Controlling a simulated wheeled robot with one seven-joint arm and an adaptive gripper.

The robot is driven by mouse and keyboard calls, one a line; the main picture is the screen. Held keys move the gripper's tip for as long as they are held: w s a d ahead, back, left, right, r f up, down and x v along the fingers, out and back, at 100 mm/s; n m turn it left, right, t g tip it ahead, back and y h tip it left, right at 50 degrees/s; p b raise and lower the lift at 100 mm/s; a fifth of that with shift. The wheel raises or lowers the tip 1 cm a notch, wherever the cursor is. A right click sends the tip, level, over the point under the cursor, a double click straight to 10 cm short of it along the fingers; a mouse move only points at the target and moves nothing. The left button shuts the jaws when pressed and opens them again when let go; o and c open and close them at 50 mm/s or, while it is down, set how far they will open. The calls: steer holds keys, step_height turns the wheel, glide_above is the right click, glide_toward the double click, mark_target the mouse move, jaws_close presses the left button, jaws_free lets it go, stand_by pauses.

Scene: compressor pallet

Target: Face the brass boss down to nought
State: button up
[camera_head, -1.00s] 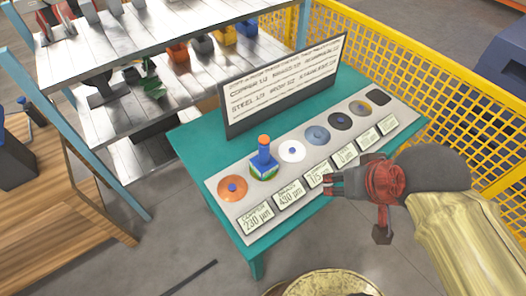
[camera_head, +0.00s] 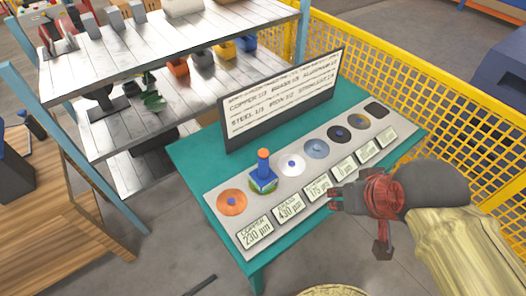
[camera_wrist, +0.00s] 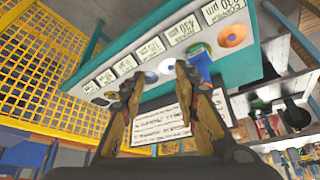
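The brass boss's place is the second from the left on the pale strip, above the card reading brass 430 µm (camera_head: 289,213). A blue block tool with an orange top (camera_head: 263,172) stands upright there and hides the boss's face. A green edge shows at its base. In the wrist view the blue tool (camera_wrist: 202,66) is just beyond the right fingertip. My gripper (camera_head: 334,198) is over the table's front side, right of the tool and apart from it. In the wrist view its two fingers (camera_wrist: 155,82) are spread with nothing held between them.
The teal table (camera_head: 190,150) also bears a copper disc (camera_head: 232,202), reading 230 µm, a white disc (camera_head: 292,164) and several other discs rightward. A lettered board (camera_head: 283,98) stands behind. Yellow mesh fencing (camera_head: 420,75) is behind right, shelves (camera_head: 110,135) left. Grey floor lies in front.

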steer(key=c, duration=0.6)
jaws_close()
stand_by(0.8)
